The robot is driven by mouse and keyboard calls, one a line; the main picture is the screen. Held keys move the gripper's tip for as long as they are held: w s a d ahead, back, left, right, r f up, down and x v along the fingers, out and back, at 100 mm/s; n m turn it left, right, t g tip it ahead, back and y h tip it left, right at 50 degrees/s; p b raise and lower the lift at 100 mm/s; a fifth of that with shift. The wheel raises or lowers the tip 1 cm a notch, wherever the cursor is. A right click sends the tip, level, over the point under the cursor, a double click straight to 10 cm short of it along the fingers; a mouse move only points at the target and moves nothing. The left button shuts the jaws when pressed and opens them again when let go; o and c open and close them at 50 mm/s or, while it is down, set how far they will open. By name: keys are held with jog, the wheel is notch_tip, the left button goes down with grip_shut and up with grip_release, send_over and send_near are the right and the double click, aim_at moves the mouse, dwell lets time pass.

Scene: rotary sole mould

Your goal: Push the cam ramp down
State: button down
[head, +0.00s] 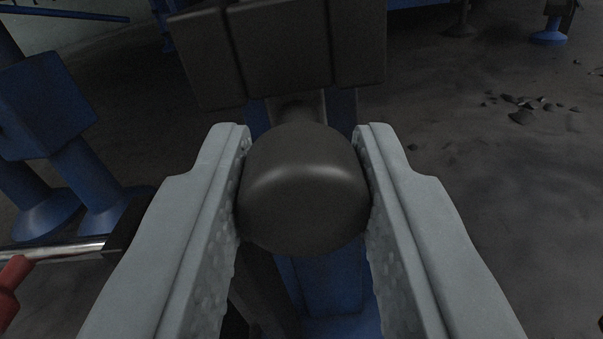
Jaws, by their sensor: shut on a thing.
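My gripper (306,190) is shut on a dark rounded knob (305,195), with one grey finger against each side of it. The knob sits in the middle of the head view, in front of a dark block (280,45) with vertical grooves. I cannot tell for sure whether the knob or the dark block is part of the cam ramp. A short stem behind the knob is mostly hidden. A blue post (325,285) stands below the knob, partly covered by it and the fingers.
Blue machine legs with round feet (45,215) stand at the left. A shiny rod with a red end (12,285) lies at the lower left. Dark crumbs (522,108) are scattered on the grey floor at the right, which is mostly open. Another blue foot (549,36) is at the far right.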

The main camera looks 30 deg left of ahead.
notch_tip(320, 180, down, 7)
dwell(0.3)
jog(key=shift+f, duration=0.1)
jog(key=c, duration=1.1)
grip_release()
jog(key=shift+s, duration=0.1)
jog(key=v, duration=1.7)
jog(key=shift+s+d, duration=0.1)
jog(key=shift+s, duration=0.05)
